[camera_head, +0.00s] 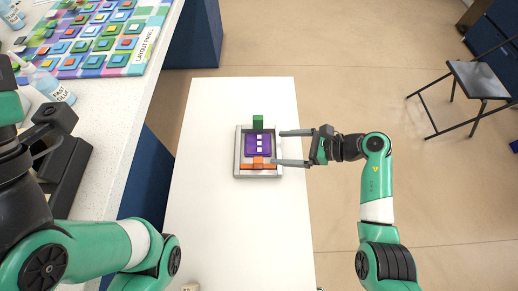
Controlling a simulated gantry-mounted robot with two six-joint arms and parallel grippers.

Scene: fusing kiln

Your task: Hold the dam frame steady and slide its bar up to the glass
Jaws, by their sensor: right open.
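The grey dam frame (238,152) lies on the white table. A purple glass piece (250,148) with several white squares sits inside it. An orange bar (247,166) crosses the frame's near end, close to the glass; I cannot tell whether they touch. A green block (258,122) stands at the far edge of the frame. My right gripper (278,148) is open and comes from the right. Its two fingers point left, one near the frame's far right corner, one over its right wall near the bar.
The white table (215,225) is clear around the frame. At left, a counter (110,110) holds a layout panel (90,40) of coloured tiles and a glue bottle (50,85). A black folding chair (476,80) stands on the floor at right.

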